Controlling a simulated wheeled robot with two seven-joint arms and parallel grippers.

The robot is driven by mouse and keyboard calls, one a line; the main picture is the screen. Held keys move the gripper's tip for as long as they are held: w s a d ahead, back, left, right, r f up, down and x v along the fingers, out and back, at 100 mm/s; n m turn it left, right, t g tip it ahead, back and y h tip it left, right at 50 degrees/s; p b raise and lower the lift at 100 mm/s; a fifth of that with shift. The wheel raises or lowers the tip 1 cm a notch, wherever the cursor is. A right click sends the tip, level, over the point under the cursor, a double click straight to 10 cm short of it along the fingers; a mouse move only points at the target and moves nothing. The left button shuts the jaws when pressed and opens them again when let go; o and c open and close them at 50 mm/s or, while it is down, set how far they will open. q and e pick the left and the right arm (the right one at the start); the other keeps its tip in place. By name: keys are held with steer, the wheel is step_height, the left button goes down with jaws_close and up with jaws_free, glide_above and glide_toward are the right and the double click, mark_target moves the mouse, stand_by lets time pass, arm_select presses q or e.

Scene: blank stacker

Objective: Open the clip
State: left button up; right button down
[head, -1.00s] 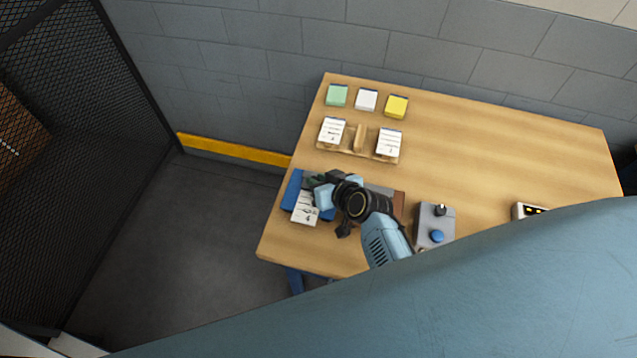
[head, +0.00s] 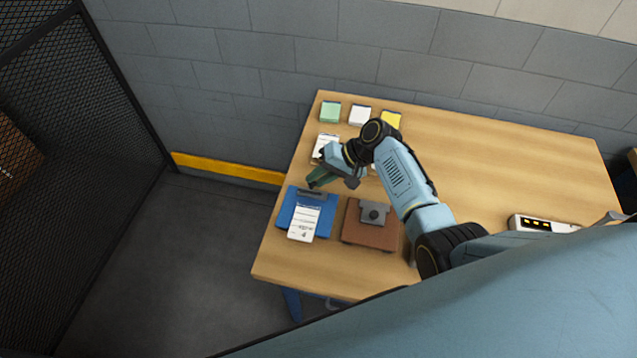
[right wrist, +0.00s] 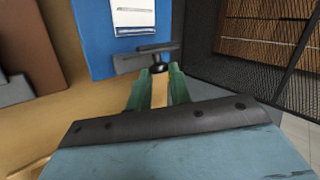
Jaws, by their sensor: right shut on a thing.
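A blue clipboard (head: 326,216) lies near the table's left edge, with a white printed sheet (head: 303,224) on it. Its dark clip (head: 312,191) is at the far end of the board, and the clip's bar and knob also show in the right wrist view (right wrist: 158,48). My right gripper (head: 314,184) is at that clip, its green fingers (right wrist: 160,80) closed around the clip's dark knob. The fingertips partly hide the knob. How far the clip is lifted cannot be told. My left gripper is not in view.
A brown block with a grey fixture (head: 373,211) stands right of the clipboard. Green (head: 330,112), white (head: 360,115) and yellow (head: 391,119) pads line the back. A card (head: 322,145) stands behind my gripper. A white device (head: 541,223) sits at right. The table's right half is mostly clear.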

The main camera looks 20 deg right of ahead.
steer(key=g+y+b, duration=0.1)
steer(key=b, duration=0.1)
steer(key=w+f+m+b, duration=0.1)
steer(key=b, duration=0.1)
steer(key=w+d+g+y+b, duration=0.1)
steer(key=shift+d+f+m+g+y+b, duration=0.1)
steer(key=shift+f+m+g+y+b, duration=0.2)
steer(key=shift+m+b, duration=0.1)
steer(key=shift+d+f+g+y+b, duration=0.15)
steer(key=shift+g+y+b, duration=0.2)
steer(key=shift+b, duration=0.55)
steer(key=c, duration=1.3)
jaws_free()
steer(key=shift+w, duration=0.1)
steer(key=b+v, duration=0.1)
steer(key=v, duration=1.2)
steer(key=shift+r, duration=0.2)
